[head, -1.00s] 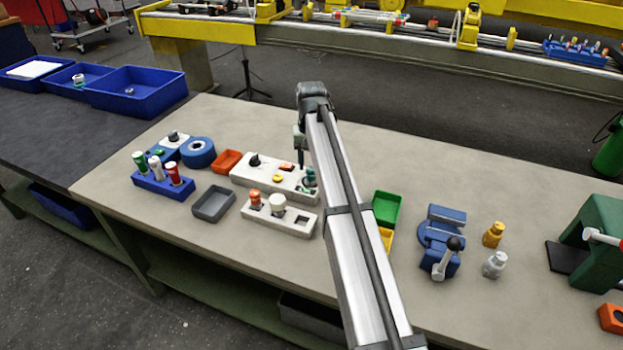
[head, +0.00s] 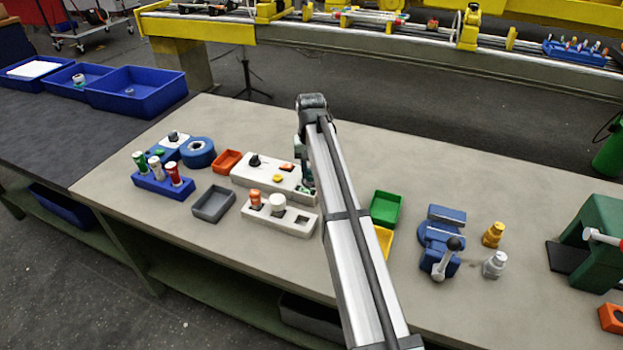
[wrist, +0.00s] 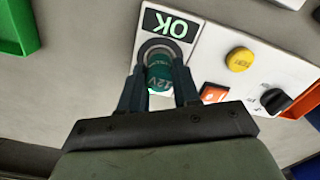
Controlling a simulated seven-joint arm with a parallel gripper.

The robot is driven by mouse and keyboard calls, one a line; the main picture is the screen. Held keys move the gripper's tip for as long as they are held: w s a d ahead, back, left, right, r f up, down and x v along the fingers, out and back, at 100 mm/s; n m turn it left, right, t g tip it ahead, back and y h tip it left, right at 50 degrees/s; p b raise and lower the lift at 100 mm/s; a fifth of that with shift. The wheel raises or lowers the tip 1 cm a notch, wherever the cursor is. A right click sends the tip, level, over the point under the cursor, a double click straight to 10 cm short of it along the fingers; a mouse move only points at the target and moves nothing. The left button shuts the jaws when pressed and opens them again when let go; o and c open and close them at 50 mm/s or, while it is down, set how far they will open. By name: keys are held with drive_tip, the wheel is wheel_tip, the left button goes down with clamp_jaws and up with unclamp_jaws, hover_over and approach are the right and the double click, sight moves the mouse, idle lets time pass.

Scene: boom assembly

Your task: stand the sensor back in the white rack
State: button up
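The sensor (wrist: 160,76) is a green cylinder with "12V" lettering, in the wrist view. It stands in a round grey-ringed socket at the end of a white test box, beside a lit "OK" display (wrist: 170,25). My gripper (wrist: 160,80) has one dark finger on each side of the sensor, with no clear gap, and looks shut on it. In the head view my arm hides most of the gripper and sensor. The white rack (head: 243,212) stands in front of the test box, with an orange-topped sensor (head: 256,199), a white one (head: 277,202) and an empty square slot (head: 301,219).
The white test box (head: 240,173) carries a black knob (wrist: 276,100), a yellow button (wrist: 240,59) and an orange-red switch (wrist: 214,93). A grey tray (head: 212,204) is left of the rack. Green (head: 386,207) and yellow bins lie right of my arm.

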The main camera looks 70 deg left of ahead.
sight(309, 169)
clamp_jaws()
drive_tip(key=shift+r, duration=3.25)
drive_tip(key=shift+s, duration=0.25)
drive_tip(key=s+d+r, duration=0.1)
drive_tip(key=s+d, duration=0.6)
drive_tip(key=d, duration=0.5)
drive_tip(key=shift+s+f, duration=0.15)
drive_tip(key=shift+f, duration=2.25)
